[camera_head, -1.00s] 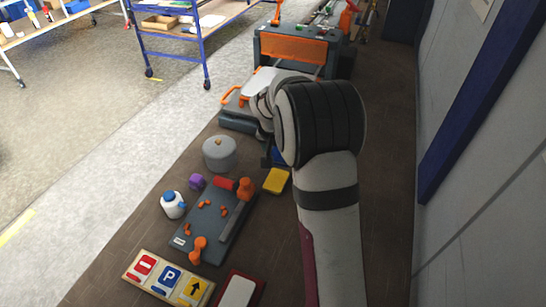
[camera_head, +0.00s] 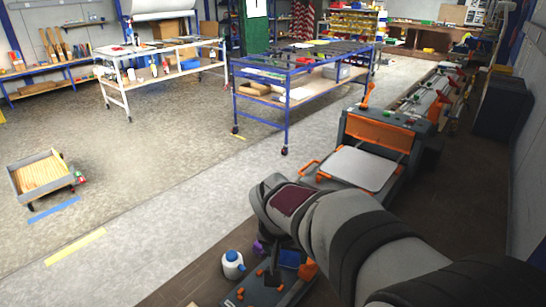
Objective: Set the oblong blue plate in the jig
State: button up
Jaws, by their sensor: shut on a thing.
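The jig (camera_head: 238,298) is a dark grey board with orange clamps at the bottom edge of the picture; its near part is cut off. My arm comes in from the lower right and bends down over it. My gripper (camera_head: 272,277) shows as a small dark shape above the jig, partly hidden by my arm. It is shut on the blue plate (camera_head: 290,259), of which only a small blue part shows beside the gripper. Whether the plate touches the jig cannot be told. An orange clamp (camera_head: 309,270) shows just right of the plate.
A white bottle with a blue cap (camera_head: 232,264) stands left of the jig, with a purple object (camera_head: 258,248) beside it. Behind my arm is a machine with an orange front (camera_head: 378,133) and a pale flat bed (camera_head: 360,169). A blue-framed cart (camera_head: 290,95) stands farther back.

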jog(key=w+a+f+m+h, duration=0.1)
jog(key=w+a+f+m, duration=0.1)
jog(key=a+f, duration=0.3)
jog(key=w+a+f+m+h, duration=0.1)
jog(key=w+a+f+m, duration=0.15)
jog(key=f, duration=0.45)
send_over(258, 294)
jog(key=s+a, duration=0.1)
jog(key=shift+f, duration=3.2)
jog(key=shift+f, duration=0.7)
jog(key=o, duration=1.3)
jog(key=shift+r, duration=0.1)
notch_tip(258, 294, up, 7)
jog(key=shift+s, duration=0.1)
